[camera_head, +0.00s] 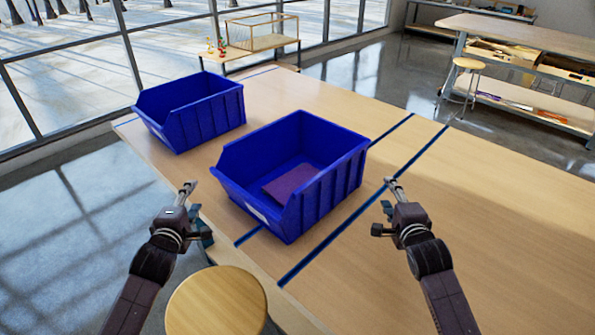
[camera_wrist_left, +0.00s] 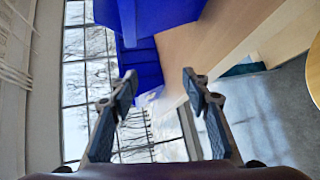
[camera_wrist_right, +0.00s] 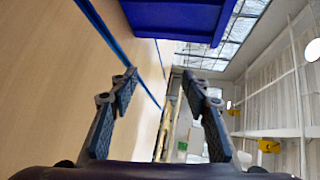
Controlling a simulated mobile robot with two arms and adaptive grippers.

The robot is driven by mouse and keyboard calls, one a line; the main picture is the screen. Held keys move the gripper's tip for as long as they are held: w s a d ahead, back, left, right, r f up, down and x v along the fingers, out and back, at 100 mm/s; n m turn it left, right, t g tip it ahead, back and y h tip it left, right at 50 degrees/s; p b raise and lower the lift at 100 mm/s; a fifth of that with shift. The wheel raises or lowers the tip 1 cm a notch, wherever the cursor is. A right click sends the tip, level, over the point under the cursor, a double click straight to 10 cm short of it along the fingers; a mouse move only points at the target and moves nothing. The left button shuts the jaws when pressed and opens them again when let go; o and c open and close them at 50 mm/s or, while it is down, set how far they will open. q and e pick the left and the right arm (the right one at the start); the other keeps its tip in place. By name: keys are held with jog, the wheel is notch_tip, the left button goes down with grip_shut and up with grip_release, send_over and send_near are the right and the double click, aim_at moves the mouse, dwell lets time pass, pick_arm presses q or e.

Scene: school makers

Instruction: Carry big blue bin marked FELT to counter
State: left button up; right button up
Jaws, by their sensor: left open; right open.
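Two blue bins stand on the wooden table. The nearer, bigger bin (camera_head: 331,200) holds a flat purple piece (camera_head: 290,184) and has a pale label (camera_head: 256,212) on its low front; I cannot read the label. The other blue bin (camera_head: 207,118) stands behind it to the left and looks empty. My left gripper (camera_head: 192,212) is open and empty, off the table edge to the left of the nearer bin. My right gripper (camera_head: 388,196) is open and empty above the table, to the right of that bin. Both grippers are apart from the bins.
The wooden table (camera_head: 480,215) has blue tape lines (camera_head: 340,230) and is clear to the right. A round stool (camera_head: 216,303) stands close at the front edge. A workbench (camera_head: 535,42) with shelves and another stool (camera_head: 467,66) are at the back right. Windows line the left.

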pick_arm(q)
jog(key=x, duration=1.4)
jog(key=shift+w+f, duration=0.1)
jog(key=shift+w, duration=0.05)
pick_arm(e)
jog(key=x, duration=1.4)
jog(key=shift+w, duration=0.1)
pick_arm(q)
jog(key=shift+d, duration=0.6)
pick_arm(e)
jog(key=shift+a+f, duration=0.1)
jog(key=shift+a, duration=0.5)
pick_arm(q)
jog(key=shift+d, duration=0.15)
pick_arm(e)
jog(key=shift+a, duration=0.2)
pick_arm(q)
jog(key=shift+d, duration=0.15)
pick_arm(e)
jog(key=shift+a, duration=0.1)
